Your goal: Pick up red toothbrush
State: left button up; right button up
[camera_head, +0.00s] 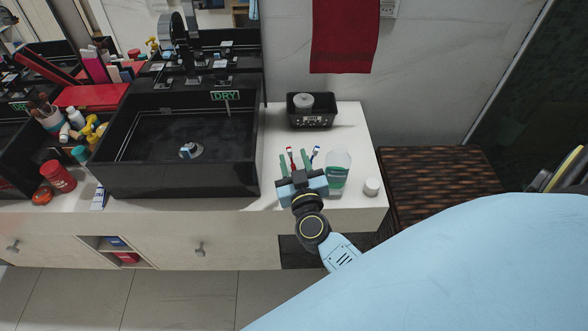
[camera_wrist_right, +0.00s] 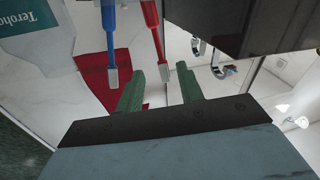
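The red toothbrush (camera_head: 291,153) stands upright at the right part of the white counter, its lower part hidden behind my right gripper. In the right wrist view the red toothbrush (camera_wrist_right: 153,30) appears between and beyond the two green fingertips, with no contact visible. A blue toothbrush (camera_head: 315,152) stands just to its right; it also shows in the wrist view (camera_wrist_right: 109,25). My right gripper (camera_head: 295,162) is open, its fingers (camera_wrist_right: 159,80) spread apart and empty. What holds the brushes is hidden. My left gripper is in neither view.
A clear bottle (camera_head: 338,168) stands close right of my right gripper, with a small white jar (camera_head: 372,187) beyond. A black basket (camera_head: 312,112) sits behind. The black sink (camera_head: 180,178) is to the left. A red towel (camera_head: 345,35) hangs on the wall.

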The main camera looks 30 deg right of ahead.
aim_at(288, 147)
jog(key=b+x, duration=0.1)
jog(key=x, duration=0.4)
jog(key=shift+w+a+f, duration=0.15)
jog(key=shift+w+f, duration=0.05)
jog(key=shift+w, duration=0.05)
grip_shut()
